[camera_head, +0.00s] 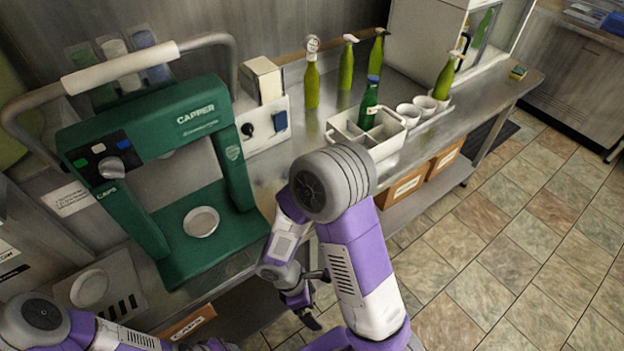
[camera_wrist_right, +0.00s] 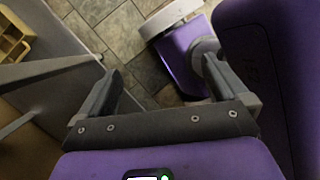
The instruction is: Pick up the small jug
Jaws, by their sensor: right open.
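I cannot make out a small jug for certain. Two small white cup-like vessels, one (camera_head: 408,115) and another (camera_head: 425,104), stand side by side at the right end of the counter, beside the white divided carrier (camera_head: 378,150). Their handles or spouts are too small to tell. My right gripper (camera_head: 316,297) hangs in front of the counter edge, well short of these vessels. It is open and empty; in the right wrist view its two fingers (camera_wrist_right: 160,88) are apart over the floor. My left arm is at the bottom left, its gripper mostly cut off by the frame edge.
A green capper machine (camera_head: 165,265) stands at left on the counter. Several green bottles stand behind the carrier, and one bottle (camera_head: 369,104) stands in it. Cardboard boxes (camera_head: 402,184) sit on the shelf below. The tiled floor (camera_head: 500,250) at right is clear.

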